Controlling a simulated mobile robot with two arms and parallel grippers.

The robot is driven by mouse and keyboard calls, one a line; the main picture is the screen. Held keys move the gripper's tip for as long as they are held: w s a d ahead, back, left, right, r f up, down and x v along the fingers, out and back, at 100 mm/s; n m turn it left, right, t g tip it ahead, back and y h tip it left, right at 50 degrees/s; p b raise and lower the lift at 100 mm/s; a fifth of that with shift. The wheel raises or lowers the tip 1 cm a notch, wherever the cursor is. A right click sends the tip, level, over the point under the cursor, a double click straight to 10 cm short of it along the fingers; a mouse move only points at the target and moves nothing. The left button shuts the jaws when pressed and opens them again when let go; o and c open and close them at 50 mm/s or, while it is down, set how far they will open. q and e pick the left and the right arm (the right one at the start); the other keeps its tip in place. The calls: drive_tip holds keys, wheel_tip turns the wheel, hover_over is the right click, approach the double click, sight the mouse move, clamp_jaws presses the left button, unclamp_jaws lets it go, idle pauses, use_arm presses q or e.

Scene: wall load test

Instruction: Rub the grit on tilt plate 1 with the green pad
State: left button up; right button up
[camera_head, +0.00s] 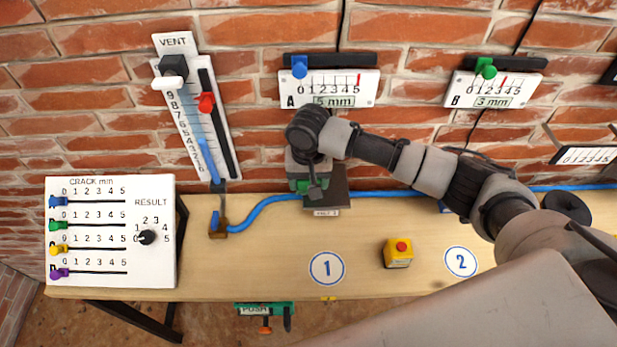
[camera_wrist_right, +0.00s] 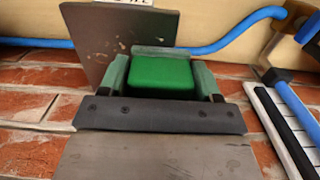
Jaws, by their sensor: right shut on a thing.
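My right gripper (camera_head: 308,183) is shut on the green pad (camera_head: 300,186), above the back of the bench. In the right wrist view the pad (camera_wrist_right: 162,76) sits between the two fingers of the gripper (camera_wrist_right: 162,84). A dark grey plate (camera_head: 338,192) with a small label, too blurred to read surely, is tilted right beside the pad, partly hidden by my gripper. In the right wrist view the plate (camera_wrist_right: 85,35) shows pale tan specks of grit (camera_wrist_right: 100,42). I cannot tell whether the pad touches the plate. My left gripper is not in view.
A wooden bench (camera_head: 240,265) stands against a brick wall. A blue hose (camera_head: 265,205) runs along its back. A yellow box with a red button (camera_head: 398,255) sits between the 1 and 2 markers. A CRACK panel (camera_head: 110,232) stands left; gauge A (camera_head: 330,90) hangs above.

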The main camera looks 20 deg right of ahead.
drive_tip(key=shift+f, duration=0.3)
